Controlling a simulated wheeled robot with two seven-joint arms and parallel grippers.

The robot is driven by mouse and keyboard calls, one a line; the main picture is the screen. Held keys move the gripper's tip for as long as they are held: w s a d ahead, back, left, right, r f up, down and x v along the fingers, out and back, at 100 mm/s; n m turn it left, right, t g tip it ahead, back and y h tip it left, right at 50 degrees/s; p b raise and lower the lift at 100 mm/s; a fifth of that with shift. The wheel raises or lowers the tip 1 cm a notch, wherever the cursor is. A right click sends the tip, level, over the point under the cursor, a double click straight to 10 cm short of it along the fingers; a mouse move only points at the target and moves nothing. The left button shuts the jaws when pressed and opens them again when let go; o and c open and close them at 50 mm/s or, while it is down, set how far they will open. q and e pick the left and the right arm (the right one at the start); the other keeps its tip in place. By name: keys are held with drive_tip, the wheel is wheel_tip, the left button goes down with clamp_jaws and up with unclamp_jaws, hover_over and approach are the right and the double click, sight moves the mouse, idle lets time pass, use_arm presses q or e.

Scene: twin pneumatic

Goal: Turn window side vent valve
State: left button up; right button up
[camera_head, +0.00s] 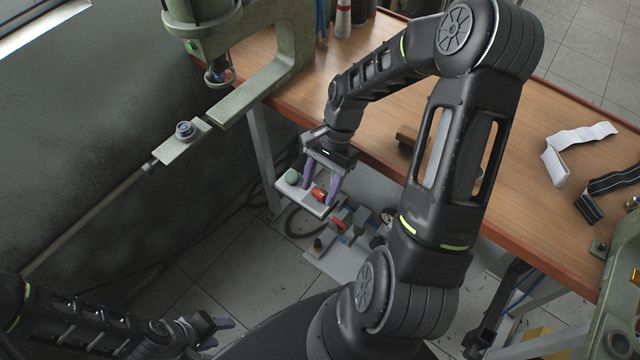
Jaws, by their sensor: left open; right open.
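My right gripper (319,192) points down over a small light panel (305,203) beside the bench's front edge. Its two purple fingers are open, one on either side of a red valve handle (319,195); I cannot tell if they touch it. A round green knob (292,176) sits on the same panel, left of the fingers. A second red handle (338,225) is on a lower plate with fittings. No label shows which is the window side vent valve. My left gripper (222,333) is open and empty at the bottom left, low over the floor.
The wooden bench (480,185) carries a green press frame (285,55), a white strip (575,148) and a dark strap (610,190). A rod with a flat bracket (183,142) runs along the left wall. Dark hoses lie below the panel. Tiled floor (225,265) is open between my grippers.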

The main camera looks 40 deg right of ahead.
drive_tip(key=shift+c, duration=0.4)
clamp_jaws()
